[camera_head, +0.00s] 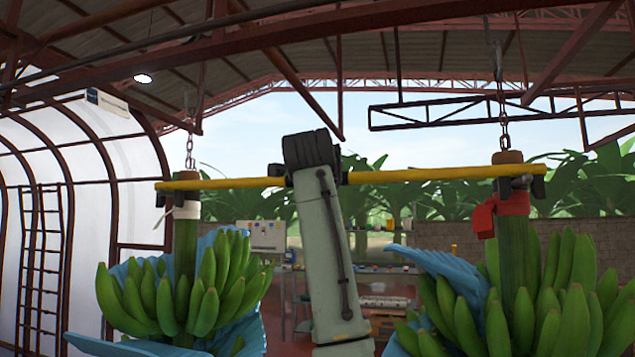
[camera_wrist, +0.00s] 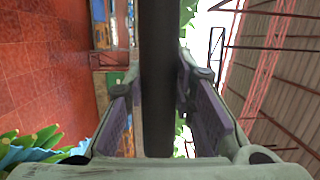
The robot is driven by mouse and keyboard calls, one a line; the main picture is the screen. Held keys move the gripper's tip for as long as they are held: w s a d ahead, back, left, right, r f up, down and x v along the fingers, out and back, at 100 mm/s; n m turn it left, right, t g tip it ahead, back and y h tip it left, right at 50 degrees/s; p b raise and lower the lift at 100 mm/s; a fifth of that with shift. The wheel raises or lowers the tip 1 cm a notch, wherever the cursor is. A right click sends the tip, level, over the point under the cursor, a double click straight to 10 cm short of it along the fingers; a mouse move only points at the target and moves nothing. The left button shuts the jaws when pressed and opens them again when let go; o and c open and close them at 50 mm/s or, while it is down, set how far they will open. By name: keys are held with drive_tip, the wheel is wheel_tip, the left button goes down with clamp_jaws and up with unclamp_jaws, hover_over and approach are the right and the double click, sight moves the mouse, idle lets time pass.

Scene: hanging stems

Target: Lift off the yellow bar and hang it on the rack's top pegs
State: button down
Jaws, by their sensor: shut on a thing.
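The yellow bar (camera_head: 420,174) runs almost level across the head view, with a dark bracket at each end. The bar's left end is by the left banana stem (camera_head: 185,240), which has a white band. Its right end is by the right stem (camera_head: 512,245), which has a red band. I cannot tell whether the ends touch the stems. No rack pegs can be made out.
Both stems hang on chains (camera_head: 502,100) with green bananas and blue sheets (camera_head: 455,275) around them. Behind, between them, stands a shelf unit (camera_head: 350,270) with several small things. A brick wall (camera_head: 430,242) and plants lie beyond. A ladder (camera_head: 40,270) stands far left.

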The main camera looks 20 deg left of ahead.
drive_tip(key=shift+r, duration=0.2)
drive_tip(key=shift+s+r, duration=0.1)
drive_tip(key=shift+r, duration=1.6)
drive_tip(key=r+b+v, duration=0.1)
drive_tip(key=b+v, duration=0.3)
drive_tip(key=v, duration=1.2)
drive_tip(key=shift+r, duration=0.1)
drive_tip(key=shift+r+p, duration=0.6)
drive_tip(key=shift+p, duration=0.15)
